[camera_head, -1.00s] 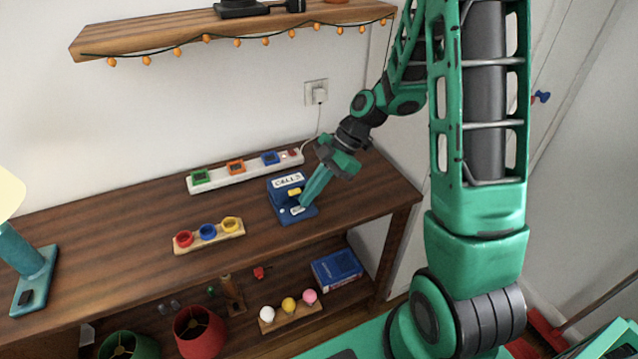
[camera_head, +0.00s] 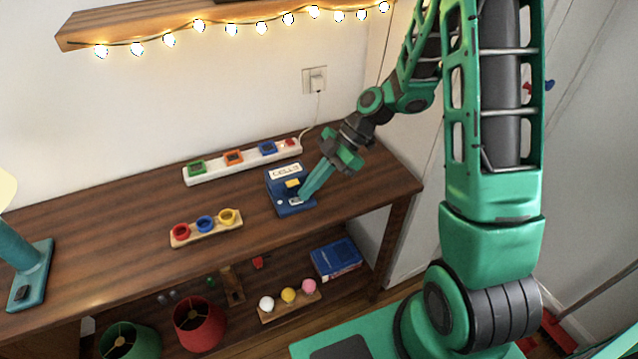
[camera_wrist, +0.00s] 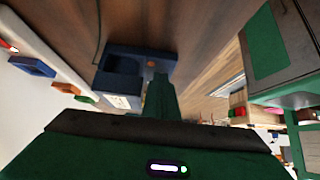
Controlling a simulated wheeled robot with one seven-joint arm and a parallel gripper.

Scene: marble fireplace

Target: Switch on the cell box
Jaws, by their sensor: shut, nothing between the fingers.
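The cell box (camera_head: 272,181) is a small blue box with a white "CELLS" label, a yellow part and a white switch area on its low front. It stands on the wooden table and also shows in the wrist view (camera_wrist: 122,62). My gripper (camera_head: 303,197) is shut and empty. Its fingertips are at the front right of the box, by the white switch area, and seem to touch it or nearly so. The fingers hide part of the switch in the head view. In the wrist view my fingers (camera_wrist: 160,80) cover part of the box.
Behind the box lies a white power strip (camera_head: 215,170) with coloured sockets. A wooden holder (camera_head: 190,240) with red, blue and yellow rings is at the left. A teal lamp (camera_head: 30,262) stands far left. A lit string of lights (camera_head: 232,29) hangs along the upper shelf.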

